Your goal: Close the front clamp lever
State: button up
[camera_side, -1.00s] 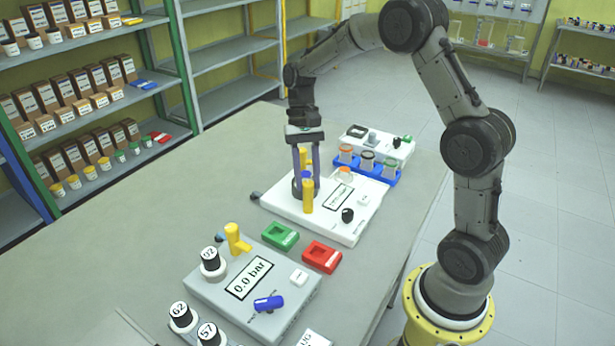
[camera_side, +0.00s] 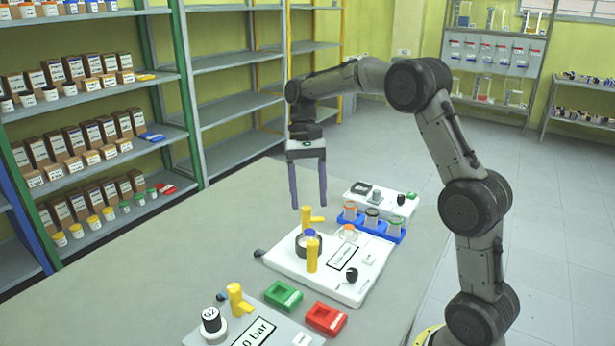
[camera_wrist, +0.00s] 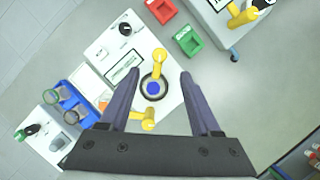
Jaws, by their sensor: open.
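The white reactor base (camera_side: 290,268) carries a dark ring (camera_side: 300,243) around a round opening with a blue-topped part (camera_wrist: 153,88). Two yellow clamp levers stand at the ring. The nearer one (camera_side: 312,254) looks upright in the side view and shows at the upper edge of the ring in the wrist view (camera_wrist: 158,57). The farther one (camera_side: 308,216) has its handle sticking out sideways to the right, and shows at the ring's lower edge in the wrist view (camera_wrist: 143,120). My gripper (camera_side: 309,206) is open and empty, above the base and the levers, touching neither as far as I can tell.
A green box (camera_side: 284,295) and a red box (camera_side: 325,319) lie in front of the base. A blue rack with jars (camera_side: 385,230) stands behind it to the right. Another panel with a yellow lever (camera_side: 238,298) is in front. The table is clear to the left.

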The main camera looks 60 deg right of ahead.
jog(key=v, duration=0.4)
jog(key=shift+w+d+r, duration=0.1)
jog(key=shift+r, duration=0.15)
jog(key=s+a+r+n+t+h, duration=0.1)
jog(key=s+a+r+n+t, duration=0.1)
jog(key=s+a+r, duration=0.4)
jog(key=s+a+r+n+t+h, duration=0.1)
jog(key=s+a+r+t, duration=0.2)
jog(key=s, duration=0.5)
jog(key=s+a+f+n+t+h, duration=0.1)
jog(key=s+f+n+t, duration=0.2)
jog(key=s+f+n, duration=0.3)
jog(key=s+f, duration=0.3)
jog(key=f, duration=0.1)
jog(key=shift+s+a+f+t, duration=0.15)
jog(key=shift+a+f+t, duration=0.05)
jog(key=shift+t, duration=0.1)
